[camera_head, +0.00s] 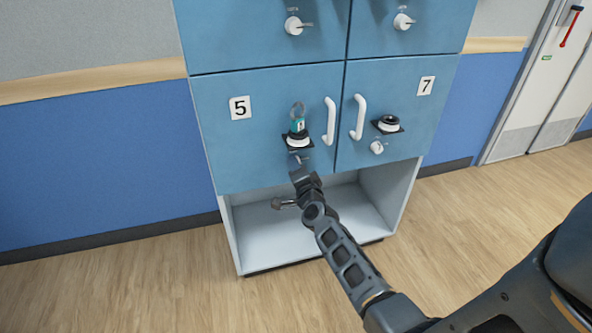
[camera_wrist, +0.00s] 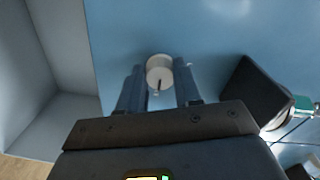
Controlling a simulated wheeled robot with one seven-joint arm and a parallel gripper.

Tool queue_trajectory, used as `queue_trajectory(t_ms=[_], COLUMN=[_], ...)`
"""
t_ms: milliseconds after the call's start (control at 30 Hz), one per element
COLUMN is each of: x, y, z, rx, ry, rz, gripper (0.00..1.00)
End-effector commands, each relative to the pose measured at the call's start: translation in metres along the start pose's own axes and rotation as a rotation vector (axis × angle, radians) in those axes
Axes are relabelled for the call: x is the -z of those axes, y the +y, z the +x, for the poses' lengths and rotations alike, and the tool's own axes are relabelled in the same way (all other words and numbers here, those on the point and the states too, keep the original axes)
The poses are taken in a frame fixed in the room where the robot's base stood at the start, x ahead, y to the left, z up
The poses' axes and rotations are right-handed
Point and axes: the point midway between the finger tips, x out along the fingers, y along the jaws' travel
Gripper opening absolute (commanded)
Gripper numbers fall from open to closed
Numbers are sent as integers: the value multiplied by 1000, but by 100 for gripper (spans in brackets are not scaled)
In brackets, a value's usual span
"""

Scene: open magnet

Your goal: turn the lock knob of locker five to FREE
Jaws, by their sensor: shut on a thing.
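Locker five's blue door (camera_head: 222,150) carries a "5" label (camera_head: 240,108) and a white handle (camera_head: 330,121). Its white lock knob (camera_wrist: 159,72) sits low on the door, between my gripper's fingers in the wrist view. My gripper (camera_wrist: 160,92) is shut on the knob, one finger on each side. A dark mark shows on the knob's lower part; I cannot read any wording. In the head view my gripper (camera_head: 301,168) reaches up to the door and mostly hides the knob.
A black bracket (camera_head: 298,142) with a white round holder and a teal tag (camera_head: 297,128) is just above the knob; it also shows at the right in the wrist view (camera_wrist: 252,92). Locker seven (camera_head: 425,115) is to the right. An open white compartment (camera_head: 345,200) lies below.

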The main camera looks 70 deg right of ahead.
Motion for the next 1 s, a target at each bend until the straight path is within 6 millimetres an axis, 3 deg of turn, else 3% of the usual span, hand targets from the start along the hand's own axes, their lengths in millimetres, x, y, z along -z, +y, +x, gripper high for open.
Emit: queue_trajectory(t_ms=[600, 633, 900, 1000], x=[1, 1, 0, 0], y=[1, 1, 0, 0], z=[0, 0, 0, 0], rx=[-2, -2, -1, 0], ry=[-1, -1, -1, -2], rz=[45, 45, 43, 43], gripper=[3, 34, 59, 59])
